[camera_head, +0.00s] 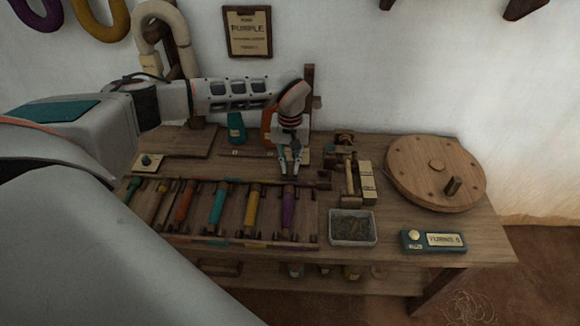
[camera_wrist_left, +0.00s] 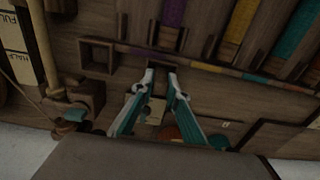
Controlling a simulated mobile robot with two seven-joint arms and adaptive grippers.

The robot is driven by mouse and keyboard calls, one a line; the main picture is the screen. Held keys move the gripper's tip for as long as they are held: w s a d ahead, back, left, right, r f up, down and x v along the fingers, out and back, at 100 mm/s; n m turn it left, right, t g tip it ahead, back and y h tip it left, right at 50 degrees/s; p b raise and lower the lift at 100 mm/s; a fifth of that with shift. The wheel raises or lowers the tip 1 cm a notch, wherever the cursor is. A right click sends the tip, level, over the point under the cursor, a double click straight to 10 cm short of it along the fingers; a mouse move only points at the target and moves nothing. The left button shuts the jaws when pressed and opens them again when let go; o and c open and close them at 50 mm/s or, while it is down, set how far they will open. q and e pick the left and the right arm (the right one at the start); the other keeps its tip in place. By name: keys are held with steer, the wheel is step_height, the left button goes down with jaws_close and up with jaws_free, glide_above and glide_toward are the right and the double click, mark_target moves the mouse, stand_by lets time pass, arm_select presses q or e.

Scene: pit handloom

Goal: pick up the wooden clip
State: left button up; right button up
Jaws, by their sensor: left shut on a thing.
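My left gripper (camera_head: 290,175) reaches down behind the back edge of the bobbin rack, its fingers pointing at the table. In the left wrist view the left gripper (camera_wrist_left: 159,77) has its teal-backed fingers shut on a small dark wooden piece (camera_wrist_left: 163,64), which looks like the wooden clip. The clip sits close to the rack's striped edge; I cannot tell whether it touches it. In the head view the clip is too small and hidden by the fingertips to make out. My right gripper is not in view.
The rack (camera_head: 217,243) holds several coloured bobbins just in front of the gripper. To its right are a wooden winding device (camera_head: 349,178), a grey tray (camera_head: 352,242), a labelled box (camera_head: 432,241) and a round wooden wheel (camera_head: 430,165). An orange item (camera_head: 267,125) stands behind.

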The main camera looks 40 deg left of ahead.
mark_target(290, 163)
arm_select(q)
step_height(290, 163, up, 20)
steer(key=p, duration=0.3)
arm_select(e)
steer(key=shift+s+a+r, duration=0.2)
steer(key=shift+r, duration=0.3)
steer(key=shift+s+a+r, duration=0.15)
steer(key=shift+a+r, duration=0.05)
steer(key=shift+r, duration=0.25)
arm_select(q)
steer(key=shift+f, duration=0.1)
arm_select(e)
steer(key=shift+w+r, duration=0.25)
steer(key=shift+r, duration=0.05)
